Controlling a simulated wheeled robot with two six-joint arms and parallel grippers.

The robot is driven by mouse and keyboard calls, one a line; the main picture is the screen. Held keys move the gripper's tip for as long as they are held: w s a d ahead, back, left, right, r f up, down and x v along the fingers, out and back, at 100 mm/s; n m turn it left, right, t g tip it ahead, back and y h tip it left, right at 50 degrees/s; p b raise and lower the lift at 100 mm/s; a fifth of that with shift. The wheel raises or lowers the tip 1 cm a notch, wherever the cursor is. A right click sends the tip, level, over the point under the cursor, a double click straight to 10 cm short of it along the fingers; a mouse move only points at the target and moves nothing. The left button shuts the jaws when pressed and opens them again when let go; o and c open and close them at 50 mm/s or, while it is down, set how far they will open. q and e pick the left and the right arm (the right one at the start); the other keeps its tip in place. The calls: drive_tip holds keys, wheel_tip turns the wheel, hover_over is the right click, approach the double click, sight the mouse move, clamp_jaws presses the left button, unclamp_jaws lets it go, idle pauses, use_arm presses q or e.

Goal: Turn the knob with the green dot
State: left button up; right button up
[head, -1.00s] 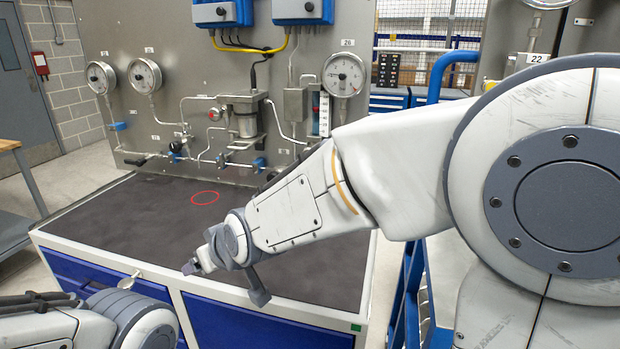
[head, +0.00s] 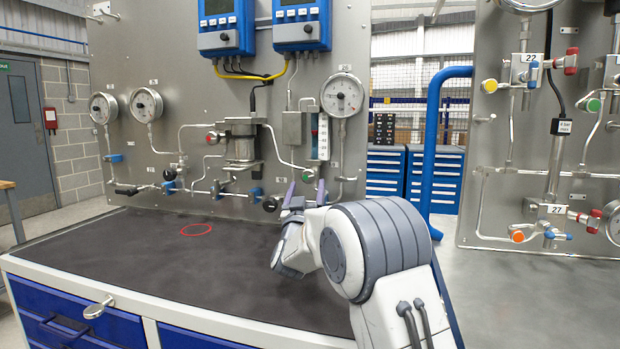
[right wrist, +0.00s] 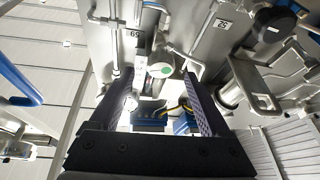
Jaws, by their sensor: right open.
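A small knob with a green dot (head: 308,175) sits on the grey gauge panel, low and right of centre, below the white label strip. In the right wrist view the knob with the green dot (right wrist: 161,69) faces the camera, its round face between the lines of the two fingers. My right gripper (head: 306,190) is open in front of it, fingers pointing at the panel. In the right wrist view the gripper (right wrist: 150,85) has a wide, empty gap; I cannot tell whether the fingers reach around the knob. My left gripper is out of view.
A dark knob (head: 270,204) and a blue valve handle (head: 256,192) sit just left of the gripper. A gauge (head: 342,95) is above right. Another green-faced knob (head: 594,104) is on the right-hand panel. The dark worktop (head: 130,255) is clear except for a red ring mark.

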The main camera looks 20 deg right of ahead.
sight(308, 178)
drive_tip(key=x, duration=0.5)
drive_tip(key=shift+w+d+r+p, duration=0.1)
drive_tip(key=shift+w+p, duration=0.2)
drive_tip(key=shift+p, duration=0.05)
drive_tip(key=shift+c, duration=0.3)
clamp_jaws()
drive_tip(key=shift+m+h+b, duration=0.4)
drive_tip(key=shift+m+b, duration=0.3)
drive_tip(key=shift+m, duration=0.2)
drive_tip(key=shift+m+g+h, duration=0.4)
drive_tip(key=shift+m+h, duration=0.1)
drive_tip(key=shift+m, duration=0.5)
drive_tip(key=shift+m+h, duration=0.3)
drive_tip(key=shift+m, duration=0.5)
drive_tip(key=shift+o, duration=0.3)
unclamp_jaws()
drive_tip(key=shift+b, duration=0.3)
